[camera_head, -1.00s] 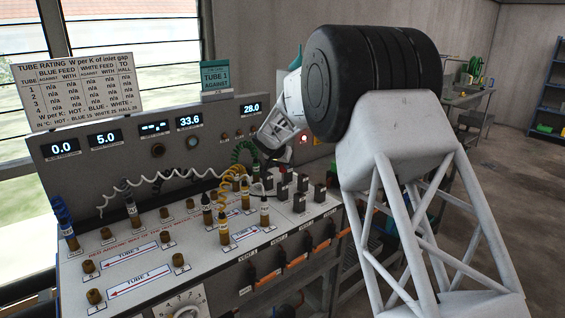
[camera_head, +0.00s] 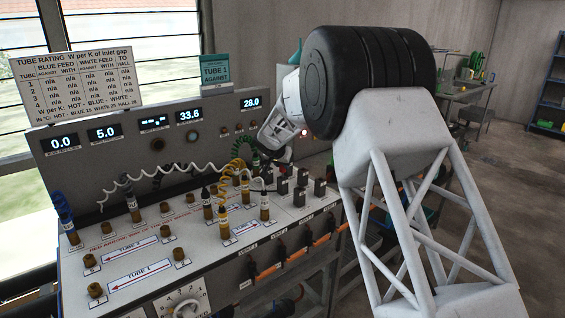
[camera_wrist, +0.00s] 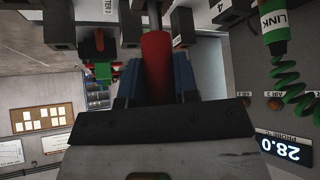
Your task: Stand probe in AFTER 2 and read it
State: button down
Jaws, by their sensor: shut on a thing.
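In the wrist view my gripper (camera_wrist: 155,78) has its blue fingers shut on a red, rod-like handle, which I take to be the probe (camera_wrist: 156,50). The probe's far end is hidden among dark blocks at the top of that view. A label ending in "TER 3" (camera_wrist: 104,14) is beside it; I cannot read any AFTER 2 label. In the head view my gripper (camera_head: 284,150) is low over the back right of the bench, partly hidden, beside several black blocks (camera_head: 301,194). The probe display (camera_wrist: 289,146) reads 28.0; it also shows in the head view (camera_head: 251,102).
A green coiled LINK lead (camera_wrist: 277,45) hangs near my gripper. Yellow coiled leads (camera_head: 240,175) and a white coiled cord (camera_head: 150,176) cross the bench (camera_head: 125,272). Several brass-coloured sockets stand at the front left. The rating sign (camera_head: 80,80) stands behind.

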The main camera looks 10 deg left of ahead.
jog(key=shift+f, duration=0.15)
jog(key=c, duration=0.8)
grip_release()
jog(key=shift+s+a+r, duration=0.1)
jog(key=shift+s+r, duration=0.15)
jog(key=shift+r, duration=0.55)
jog(key=shift+s+a+r, duration=0.1)
jog(key=shift+s+r, duration=0.15)
jog(key=shift+r, duration=0.5)
jog(key=shift+s+a+r, duration=0.1)
jog(key=shift+s+r, duration=0.15)
jog(key=shift+r, duration=0.55)
jog(key=shift+s+r, duration=0.1)
jog(key=v, duration=0.7)
jog(key=shift+s+r, duration=0.15)
jog(key=shift+r, duration=0.05)
